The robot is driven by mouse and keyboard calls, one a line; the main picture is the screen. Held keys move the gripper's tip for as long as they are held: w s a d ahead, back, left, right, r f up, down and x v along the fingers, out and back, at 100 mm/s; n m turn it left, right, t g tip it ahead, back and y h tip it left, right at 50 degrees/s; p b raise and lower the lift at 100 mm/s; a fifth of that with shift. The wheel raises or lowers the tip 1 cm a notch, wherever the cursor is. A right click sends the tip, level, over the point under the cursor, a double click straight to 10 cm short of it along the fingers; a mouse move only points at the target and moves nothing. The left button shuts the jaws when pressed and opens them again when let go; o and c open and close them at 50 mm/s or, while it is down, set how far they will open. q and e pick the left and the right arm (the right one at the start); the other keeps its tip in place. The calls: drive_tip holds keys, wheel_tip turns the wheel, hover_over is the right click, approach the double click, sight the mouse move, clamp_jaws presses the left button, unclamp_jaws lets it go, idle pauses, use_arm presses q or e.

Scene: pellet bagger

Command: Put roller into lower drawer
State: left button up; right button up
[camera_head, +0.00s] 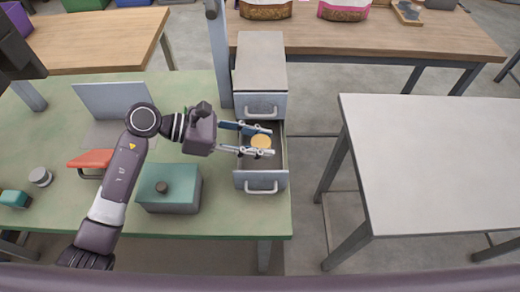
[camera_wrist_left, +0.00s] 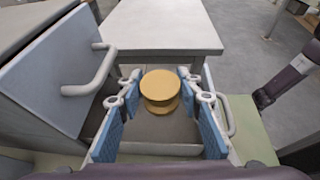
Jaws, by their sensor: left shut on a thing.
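The roller (camera_head: 261,141) is a yellow, spool-shaped piece with a round flat top. It also shows in the left wrist view (camera_wrist_left: 160,86). My left gripper (camera_head: 260,140) is shut on it, with a blue-padded finger on each side. The lower drawer (camera_head: 262,181) is pulled open, and the roller is over its opening. I cannot tell whether the roller touches the drawer floor. The lower drawer's grey floor shows below the roller in the left wrist view (camera_wrist_left: 160,128). My right gripper is in neither view.
The closed upper drawer (camera_head: 259,106) with its handle is just behind the open one. A teal box (camera_head: 170,183) with a dark knob stands on the green table (camera_head: 225,219) under my left arm. A bare white table (camera_head: 440,155) is at the right, across a gap.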

use_arm(q)
wheel_tip(320, 180, down, 4)
drive_tip(key=shift+f, duration=0.2)
drive_tip(key=shift+f+b, duration=0.6)
drive_tip(key=shift+b, duration=0.1)
drive_tip(key=shift+s, duration=0.1)
